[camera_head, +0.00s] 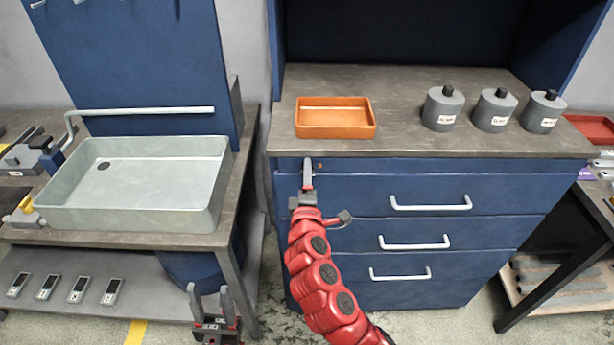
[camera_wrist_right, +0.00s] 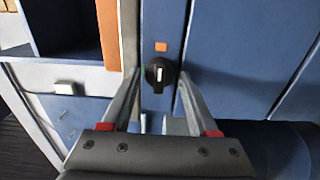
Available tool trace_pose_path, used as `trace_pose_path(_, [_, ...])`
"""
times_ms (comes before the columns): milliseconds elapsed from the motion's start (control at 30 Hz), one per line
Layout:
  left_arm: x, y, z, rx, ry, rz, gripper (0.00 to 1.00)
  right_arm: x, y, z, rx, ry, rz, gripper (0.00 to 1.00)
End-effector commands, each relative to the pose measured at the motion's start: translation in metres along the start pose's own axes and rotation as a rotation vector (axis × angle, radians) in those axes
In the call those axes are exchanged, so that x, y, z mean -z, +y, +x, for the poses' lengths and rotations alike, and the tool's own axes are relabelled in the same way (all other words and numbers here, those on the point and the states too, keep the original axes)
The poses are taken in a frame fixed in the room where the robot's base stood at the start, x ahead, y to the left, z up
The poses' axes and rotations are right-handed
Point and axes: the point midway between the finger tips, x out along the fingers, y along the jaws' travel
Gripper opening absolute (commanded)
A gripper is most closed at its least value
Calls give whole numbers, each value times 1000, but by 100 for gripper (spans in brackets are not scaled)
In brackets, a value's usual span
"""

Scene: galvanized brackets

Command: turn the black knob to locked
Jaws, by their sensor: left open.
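The black knob (camera_wrist_right: 160,76) sits on the blue cabinet front in the right wrist view, with a white pointer line running up and down in that picture. In the head view my right gripper (camera_head: 307,168) is at the cabinet's upper left front and hides the knob. My left gripper (camera_head: 216,312) is open and empty, low at the left.
The blue drawer cabinet (camera_head: 350,190) has several light handles. An orange tray (camera_head: 336,131) and grey lidded canisters (camera_head: 443,110) stand on its top. A workbench with a pale basin (camera_head: 133,210) is on the left. Floor shows between bench and cabinet.

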Motion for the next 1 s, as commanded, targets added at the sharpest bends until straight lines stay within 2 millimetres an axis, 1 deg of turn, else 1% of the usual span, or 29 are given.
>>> trace_pose_path(33, [0,0,0,0,0,0,50,0,0,0,-1,0,0,71])
trace_pose_path(67, [0,0,0,0,0,0,50,0,0,0,-1,0,0,76])
trace_pose_path(367, [0,0,0,0,0,0,50,0,1,-1,-2,1,-1,76])
trace_pose_path(467, [0,0,-2,0,0,0,50,1,1,-6,-4,3,0,76])
trace_pose_path(567, [-1,0,-5,0,0,0,50,1,0,-18,-6,4,0,76])
trace_pose_path(667, [-2,0,-10,0,0,0,50,2,-2,-37,-4,7,-2,76])
trace_pose_path(867, [-3,1,-20,0,0,0,50,1,-3,-82,-2,5,-2,76])
trace_pose_path(1000, [-5,1,-28,0,0,0,50,2,-3,-116,-3,9,-2,76])
